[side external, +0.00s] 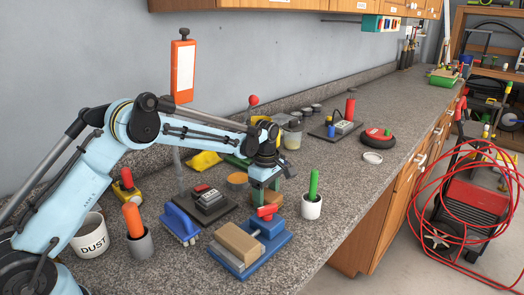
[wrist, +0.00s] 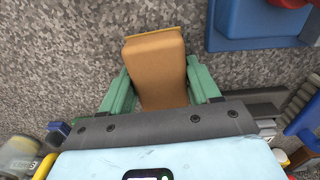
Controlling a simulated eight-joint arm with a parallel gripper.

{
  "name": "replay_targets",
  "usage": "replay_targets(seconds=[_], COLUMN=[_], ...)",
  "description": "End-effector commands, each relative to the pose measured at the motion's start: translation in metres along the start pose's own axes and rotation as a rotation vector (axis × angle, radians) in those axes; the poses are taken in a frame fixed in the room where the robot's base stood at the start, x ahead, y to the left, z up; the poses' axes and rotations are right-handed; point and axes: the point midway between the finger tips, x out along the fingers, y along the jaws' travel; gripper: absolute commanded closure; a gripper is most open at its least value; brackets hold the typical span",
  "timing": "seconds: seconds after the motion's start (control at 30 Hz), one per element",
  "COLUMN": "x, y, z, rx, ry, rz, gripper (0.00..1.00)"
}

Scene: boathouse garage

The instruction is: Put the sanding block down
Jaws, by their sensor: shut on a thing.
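The sanding block is a tan-brown block with a yellow edge, between my green fingers in the wrist view (wrist: 153,70). In the side view the block (side external: 268,198) is partly hidden behind the red knob of the blue vise (side external: 272,246). My gripper (side external: 264,187) is shut on the block and points down at the counter, just behind the vise. Both fingers touch the block's sides in the wrist view. I cannot tell whether the block's underside touches the counter.
The speckled counter (side external: 340,215) holds a white cup with a green handle (side external: 312,206) to the right, a blue brush (side external: 181,222) and a dark sander (side external: 208,205) to the left. The vise holds a tan wood piece (side external: 238,243). Bare counter lies right of the white cup.

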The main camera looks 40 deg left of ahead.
Motion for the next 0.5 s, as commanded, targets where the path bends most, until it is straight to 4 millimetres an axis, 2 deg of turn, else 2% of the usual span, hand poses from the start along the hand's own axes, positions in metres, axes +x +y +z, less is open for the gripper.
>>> replay_targets(seconds=[0.5], x=[0.0030], y=[0.0001], z=[0.0000], rx=[0.000], ry=[0.000], rz=[0.000], gripper=[0.67])
